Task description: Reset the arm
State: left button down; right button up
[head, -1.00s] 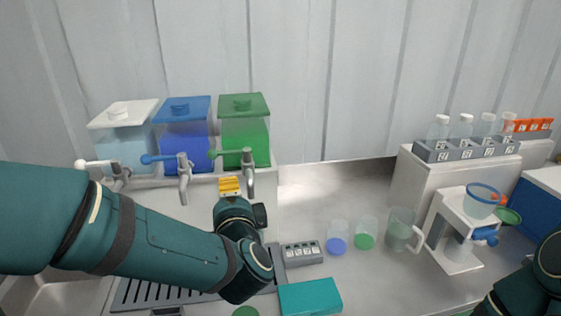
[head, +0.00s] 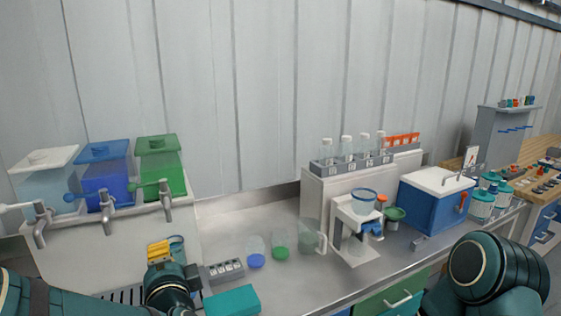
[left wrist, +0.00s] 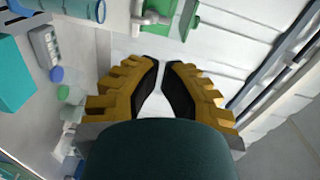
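My left gripper (head: 160,250) is in the lower left of the head view, its yellow fingers raised in front of the dispenser stand. In the left wrist view the yellow, black-padded fingers (left wrist: 163,72) are brought close together, with a thin pale gap and nothing held between them. A blue-rimmed clear cup (head: 177,246) stands just beside and behind the fingers, apart from them as far as I can see. My right arm shows at the lower right of the head view; its gripper is out of the picture.
White, blue (head: 107,176) and green (head: 161,168) tap tanks stand at left. A labelled grey block (head: 226,270), teal box (head: 232,301), clear cups (head: 280,246) and a white stand (head: 356,232) line the counter. A vial rack (head: 350,161) and blue cooler (head: 432,205) are farther right.

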pick_arm(q)
jog(key=w+d+f+n+g+h, duration=0.1)
jog(key=d+f+n+g+h, duration=0.2)
jog(key=f, duration=0.9)
jog(key=w+d+f+n+g+h, duration=0.1)
jog(key=d+f+n+g+h, duration=0.2)
jog(key=f, duration=0.8)
jog(key=s+d+f+n+g+h, duration=0.2)
jog(key=s+f+n+g+h, duration=0.1)
jog(key=s+f, duration=0.4)
jog(key=s+d+f+n+g+h, duration=0.2)
jog(key=s+f, duration=0.5)
jog(key=f, duration=0.4)
jog(key=d+n+g, duration=0.1)
jog(key=n+g, duration=0.1)
jog(key=g, duration=0.1)
jog(key=shift+s+d+n+h, duration=0.3)
jog(key=shift+s+d+h, duration=0.05)
jog(key=shift+h, duration=0.05)
pick_arm(e)
jog(key=shift+w+a+f, duration=0.1)
jog(key=shift+w+a, duration=0.15)
jog(key=shift+w, duration=0.25)
